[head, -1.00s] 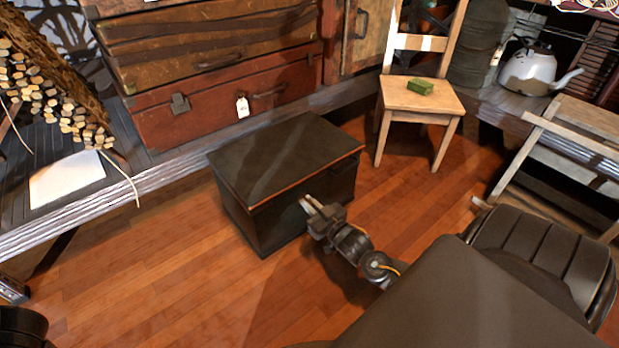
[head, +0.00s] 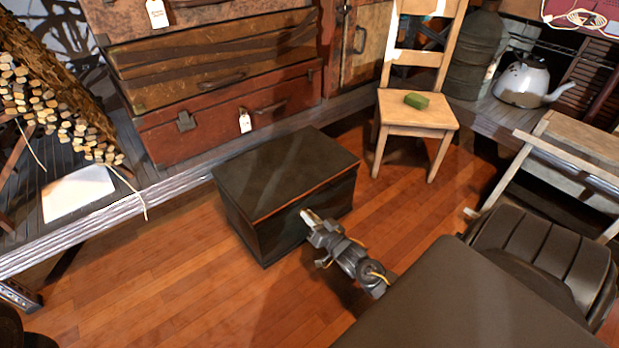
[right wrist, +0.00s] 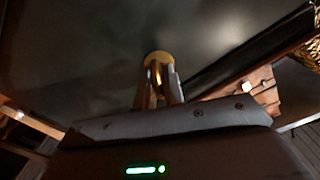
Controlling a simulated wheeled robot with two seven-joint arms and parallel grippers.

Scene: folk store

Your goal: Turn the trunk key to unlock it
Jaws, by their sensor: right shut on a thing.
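The trunk (head: 285,172) is a dark box with a closed lid and an orange-brown lid edge, standing on the wooden floor in the middle of the head view. My right gripper (head: 308,215) is at its front face, just below the lid edge. In the right wrist view the right gripper (right wrist: 160,88) is shut on the key, at a round brass lock plate (right wrist: 158,60) on the dark trunk face. The key is mostly hidden between the fingers, so its angle cannot be told. My left gripper is not in view.
A folding wooden stand (head: 575,150) is at the right. The floor left of the trunk is clear.

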